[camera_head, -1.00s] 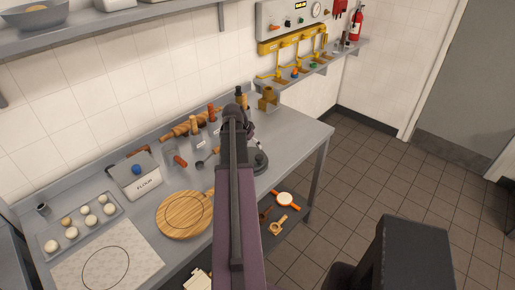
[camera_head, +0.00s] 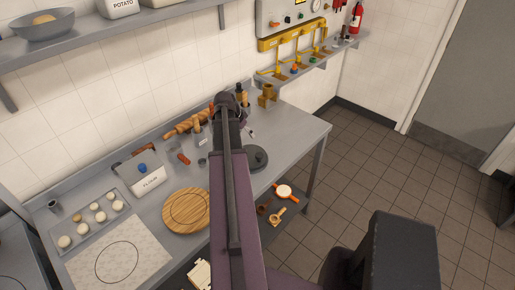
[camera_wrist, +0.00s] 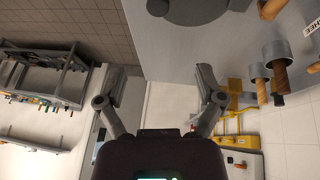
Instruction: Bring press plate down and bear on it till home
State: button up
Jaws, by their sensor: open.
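A dark grey round plate with a knob on top (camera_head: 257,158), which looks like the press plate, is on the steel counter to the right of my arm. Part of a grey round body (camera_wrist: 195,8) shows at the top edge of the wrist view and looks like the same thing; most of it is cut off. My gripper (camera_wrist: 160,75) is open and empty, its two fingers spread wide, apart from the grey body. In the head view my arm hides the gripper's fingers. I cannot tell whether the plate is fully down.
A rolling pin (camera_head: 185,127), a flour box (camera_head: 146,171), a round wooden board (camera_head: 187,210) and a tray of dough balls (camera_head: 72,216) are on the counter (camera_head: 300,132). Wooden-handled tools stand behind my arm. A yellow rack (camera_head: 297,42) hangs on the wall. The floor to the right is clear.

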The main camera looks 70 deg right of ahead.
jog(key=shift+r, duration=0.1)
jog(key=c, duration=0.5)
jog(key=shift+s+f+m+b, duration=0.35)
jog(key=shift+f+m, duration=0.05)
jog(key=shift+f, duration=0.1)
jog(key=c, duration=0.6)
jog(key=s+f+m+t+y+b, duration=0.1)
jog(key=s+f+m+t+b, duration=0.1)
jog(key=s+f+m+b, duration=0.1)
jog(key=s+f+m+t+y+b, duration=0.1)
jog(key=s+f+m+b, duration=0.1)
jog(key=s+f+m, duration=0.1)
jog(key=shift+s+f+m+t+b, duration=0.25)
jog(key=shift+f+m+t+b, duration=0.2)
jog(key=shift+m, duration=0.55)
grip_shut()
jog(key=s+f+m+t+b, duration=0.3)
jog(key=s+m+t+b, duration=0.2)
jog(key=m, duration=0.5)
jog(key=shift+s+f+m+b, duration=0.3)
jog(key=shift+s+b, duration=0.25)
jog(key=shift+s, duration=0.6)
